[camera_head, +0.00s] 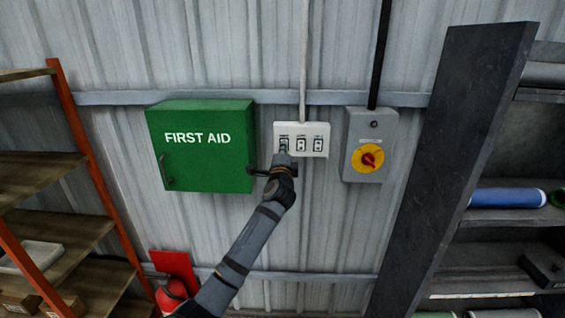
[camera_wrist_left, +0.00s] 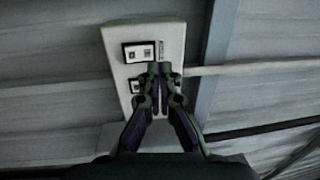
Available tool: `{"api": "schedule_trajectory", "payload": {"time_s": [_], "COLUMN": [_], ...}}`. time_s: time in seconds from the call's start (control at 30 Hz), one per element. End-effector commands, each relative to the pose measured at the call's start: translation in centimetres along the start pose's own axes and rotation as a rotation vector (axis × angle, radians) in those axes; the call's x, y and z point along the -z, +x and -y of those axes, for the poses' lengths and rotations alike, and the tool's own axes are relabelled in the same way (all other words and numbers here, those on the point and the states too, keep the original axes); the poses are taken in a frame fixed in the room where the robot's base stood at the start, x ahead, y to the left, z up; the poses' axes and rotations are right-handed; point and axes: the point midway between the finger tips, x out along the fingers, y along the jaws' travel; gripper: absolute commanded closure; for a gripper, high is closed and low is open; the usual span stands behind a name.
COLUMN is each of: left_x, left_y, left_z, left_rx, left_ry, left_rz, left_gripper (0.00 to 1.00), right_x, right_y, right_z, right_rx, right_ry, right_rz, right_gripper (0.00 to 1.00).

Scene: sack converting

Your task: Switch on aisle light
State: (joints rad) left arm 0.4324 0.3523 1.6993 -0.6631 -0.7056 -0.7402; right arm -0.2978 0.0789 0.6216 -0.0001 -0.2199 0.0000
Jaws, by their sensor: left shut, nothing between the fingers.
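A white switch plate (camera_head: 314,130) with three switches in a row is fixed to the corrugated wall; it also shows in the left wrist view (camera_wrist_left: 172,38). My left gripper (camera_head: 284,150) is shut and empty, with its fingertips over the leftmost switch (camera_head: 284,142). In the left wrist view the closed fingertips (camera_wrist_left: 160,70) overlap the plate and partly hide a switch. I cannot tell whether they touch it. The labels are too small to read. My right gripper is not in view.
A green first aid box (camera_head: 208,165) hangs left of the plate, close to my left wrist. A grey box with a red and yellow rotary switch (camera_head: 368,158) is on the right. A wooden shelf (camera_head: 60,170) and a dark rack (camera_head: 445,170) flank the wall.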

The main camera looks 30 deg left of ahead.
Motion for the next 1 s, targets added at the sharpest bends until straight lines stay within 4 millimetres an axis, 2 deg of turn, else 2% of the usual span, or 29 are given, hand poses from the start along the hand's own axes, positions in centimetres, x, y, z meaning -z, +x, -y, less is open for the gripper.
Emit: {"api": "schedule_trajectory", "payload": {"time_s": [0.1,0.23,0.43,0.57,0.83,1.0], "left_x": [0.1,0.1,0.1,0.1,0.1,0.1], "left_y": [-2.5,-5.0,-8.2,-9.1,-9.3,-9.3], "left_z": [0.2,0.8,1.7,2.1,2.2,2.2], "left_rx": [0.004,0.004,0.003,0.004,0.002,0.003], "left_ry": [-0.004,-0.003,-0.003,-0.003,-0.001,-0.002], "left_rz": [-0.004,-0.004,-0.004,-0.003,-0.002,-0.003], "left_gripper": [1.0,1.0,1.0,1.0,1.0,1.0], "right_x": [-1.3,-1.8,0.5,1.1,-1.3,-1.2], "right_y": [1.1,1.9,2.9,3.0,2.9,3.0], "right_z": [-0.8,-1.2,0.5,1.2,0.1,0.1], "right_rx": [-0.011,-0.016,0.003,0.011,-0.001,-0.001], "right_ry": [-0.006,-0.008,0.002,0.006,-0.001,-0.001], "right_rz": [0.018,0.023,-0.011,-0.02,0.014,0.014], "right_gripper": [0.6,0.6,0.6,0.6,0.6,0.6]}}
